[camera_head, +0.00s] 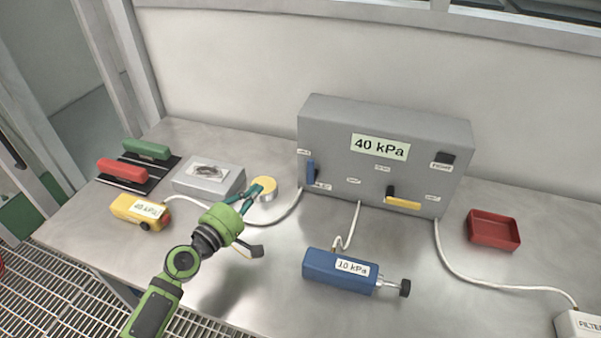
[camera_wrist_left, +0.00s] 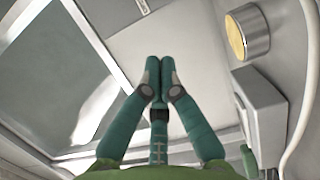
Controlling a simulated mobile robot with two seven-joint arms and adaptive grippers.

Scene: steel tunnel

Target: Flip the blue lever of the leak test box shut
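The leak test box is a grey box (camera_head: 336,140) with a "40 kPa" display, standing at the back of the steel table. Its blue lever (camera_head: 310,172) is upright at the lower left of the front face, between small labels too small to read. A yellow lever (camera_head: 403,204) lies nearly level at the lower right of the face. My left gripper (camera_head: 261,186) is left of the box, apart from the blue lever and overlapping the view of a yellow-topped tin. In the left wrist view its fingertips (camera_wrist_left: 160,64) meet with nothing between them. My right gripper is not in view.
A blue "10 kPa" device (camera_head: 330,268) lies in front of the box. A yellow device (camera_head: 130,208), grey case (camera_head: 195,185) and the tin (camera_head: 267,196) are at left. A red tray (camera_head: 492,232) is at right. White hoses cross the table.

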